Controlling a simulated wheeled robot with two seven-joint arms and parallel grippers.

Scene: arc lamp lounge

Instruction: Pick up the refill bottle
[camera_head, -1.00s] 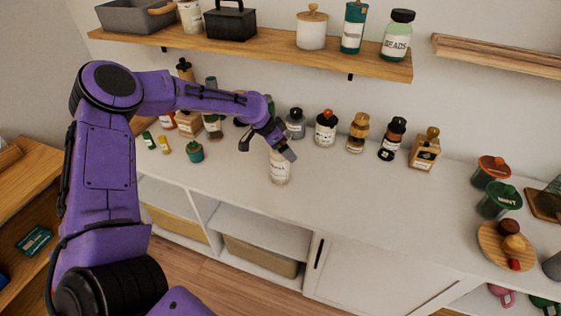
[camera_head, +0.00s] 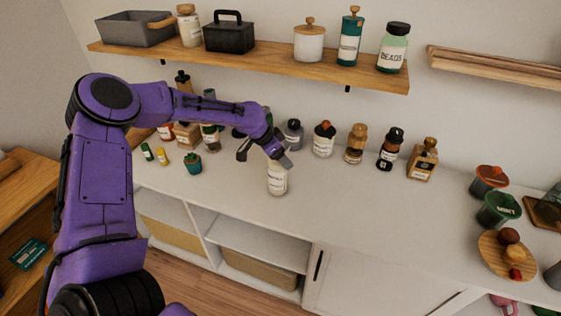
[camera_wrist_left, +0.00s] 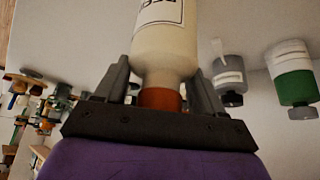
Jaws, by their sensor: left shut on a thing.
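The refill bottle (camera_head: 277,182) is a cream-white cylinder with a pale label, upright over the near part of the white counter. My left gripper (camera_head: 268,152) comes down on its top from above. In the left wrist view the bottle (camera_wrist_left: 165,45) has an orange-brown cap or neck. The two grey fingers of my left gripper (camera_wrist_left: 160,92) are shut on it from both sides. Only part of the label's lettering shows there. I cannot tell if the bottle's base touches the counter. My right gripper is out of view.
Several bottles and jars, such as a white jar (camera_head: 324,142), stand in a row behind on the counter (camera_head: 350,205). A small teal pot (camera_head: 193,164) is to the left. A wooden shelf (camera_head: 270,67) hangs above.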

